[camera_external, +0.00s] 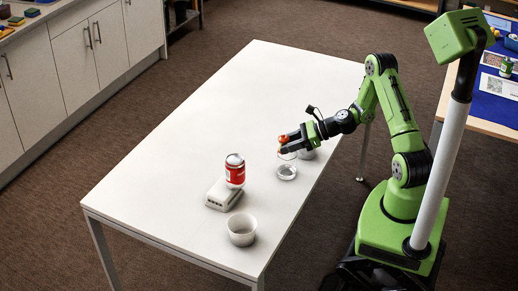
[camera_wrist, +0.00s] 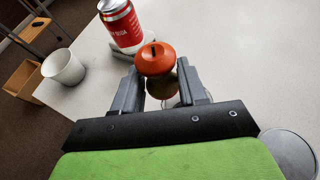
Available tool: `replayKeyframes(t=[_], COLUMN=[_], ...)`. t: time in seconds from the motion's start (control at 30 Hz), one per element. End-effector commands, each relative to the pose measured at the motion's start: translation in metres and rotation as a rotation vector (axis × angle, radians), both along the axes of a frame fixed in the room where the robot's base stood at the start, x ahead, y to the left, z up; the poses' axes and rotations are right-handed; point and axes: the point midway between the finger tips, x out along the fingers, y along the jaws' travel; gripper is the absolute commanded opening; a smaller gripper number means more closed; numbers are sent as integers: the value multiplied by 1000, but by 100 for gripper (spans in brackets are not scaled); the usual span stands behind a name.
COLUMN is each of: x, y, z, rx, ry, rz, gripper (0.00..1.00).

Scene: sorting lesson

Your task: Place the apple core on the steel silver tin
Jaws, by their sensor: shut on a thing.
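The apple core (camera_wrist: 155,60), with a red-orange top and a brownish middle, is between the fingers of my gripper (camera_wrist: 158,84). My gripper is shut on it. In the external view my gripper (camera_external: 287,145) holds it above the table's right side, its red part showing at the fingertips. A round silvery dish (camera_external: 286,172) stands just below my gripper. A grey round tin (camera_external: 306,154) stands behind it, partly hidden by my gripper. A flat silver disc top (camera_wrist: 291,155) shows at lower right in the wrist view. I cannot tell for sure which is the steel tin.
A red and silver can (camera_external: 235,170) stands upright on a pale block (camera_external: 223,194) left of my gripper. A white cup (camera_external: 241,229) stands near the table's front edge. The far left of the white table (camera_external: 240,90) is clear.

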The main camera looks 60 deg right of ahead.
Motion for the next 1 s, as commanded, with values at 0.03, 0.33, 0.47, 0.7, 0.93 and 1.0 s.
replayKeyframes(t=[0.03, 0.33, 0.47, 0.7, 0.93, 1.0], x=[1, -19, -23, -23, -23, -22], y=[-28, -153, -165, -165, -164, -164], z=[9, 52, 47, -5, -41, -46], rx=[-9, 2, 9, 10, 10, 8], ry=[-5, -25, -29, -27, -28, -29], rz=[-79, -454, -494, -493, -491, -492], gripper=[13, 13, 13, 13, 13, 13])
